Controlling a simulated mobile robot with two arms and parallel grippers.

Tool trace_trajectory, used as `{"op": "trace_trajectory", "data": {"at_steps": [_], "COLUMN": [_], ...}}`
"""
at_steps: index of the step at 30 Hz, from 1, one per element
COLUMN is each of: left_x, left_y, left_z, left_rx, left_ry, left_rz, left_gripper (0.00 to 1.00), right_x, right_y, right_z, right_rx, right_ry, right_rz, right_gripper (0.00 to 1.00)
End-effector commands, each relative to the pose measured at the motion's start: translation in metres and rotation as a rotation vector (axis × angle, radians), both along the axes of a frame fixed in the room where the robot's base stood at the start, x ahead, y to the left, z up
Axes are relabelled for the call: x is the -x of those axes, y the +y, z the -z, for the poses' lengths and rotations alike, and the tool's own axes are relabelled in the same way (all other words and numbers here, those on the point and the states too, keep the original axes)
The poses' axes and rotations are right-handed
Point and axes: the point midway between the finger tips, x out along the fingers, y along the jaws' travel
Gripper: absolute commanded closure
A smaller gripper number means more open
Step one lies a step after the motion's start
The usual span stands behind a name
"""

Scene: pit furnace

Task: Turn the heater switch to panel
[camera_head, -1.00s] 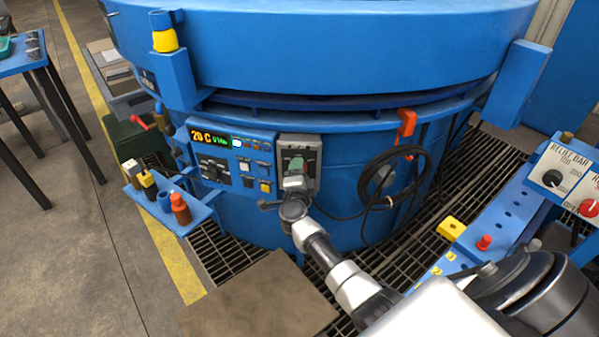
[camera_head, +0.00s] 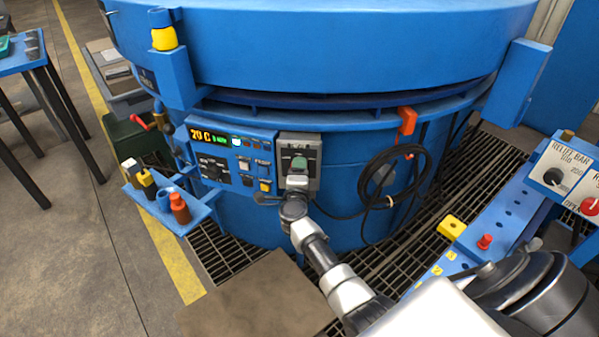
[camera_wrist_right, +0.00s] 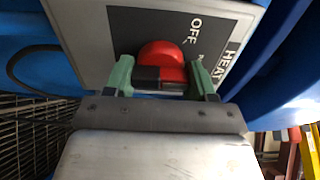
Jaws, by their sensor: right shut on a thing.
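The heater switch is a red knob (camera_wrist_right: 163,65) on a dark plate (camera_wrist_right: 205,25) lettered "OFF" and "HEAT"; other lettering is partly covered. In the right wrist view my right gripper (camera_wrist_right: 160,80) has its two green fingers on either side of the knob and is shut on it. In the head view the grey switch box (camera_head: 313,150) is on the front of the blue furnace, and my right gripper (camera_head: 298,166) is at it, hiding the knob. My left gripper is not in view.
A control panel (camera_head: 232,160) with a lit display is left of the switch box. A black cable coil (camera_head: 392,175) hangs to its right. A blue shelf (camera_head: 190,222) with bottles juts out lower left. A brown board (camera_head: 255,305) lies on the floor grating.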

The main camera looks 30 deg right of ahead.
Motion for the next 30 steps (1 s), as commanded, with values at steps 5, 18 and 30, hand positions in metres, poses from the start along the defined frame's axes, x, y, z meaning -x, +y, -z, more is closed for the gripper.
{"op": "trace_trajectory", "data": {"at_steps": [5, 18, 30], "left_x": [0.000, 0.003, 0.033], "left_y": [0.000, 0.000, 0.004], "left_z": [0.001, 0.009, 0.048], "left_rx": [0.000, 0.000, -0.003], "left_ry": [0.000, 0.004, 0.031], "left_rz": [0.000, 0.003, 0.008], "left_gripper": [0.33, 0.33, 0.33], "right_x": [0.001, 0.011, 0.071], "right_y": [0.000, 0.009, 0.056], "right_z": [0.002, 0.000, 0.001], "right_rx": [-0.002, 0.000, -0.002], "right_ry": [0.004, 0.004, 0.005], "right_rz": [0.001, 0.000, 0.000], "right_gripper": [0.22, 0.19, 0.19]}}
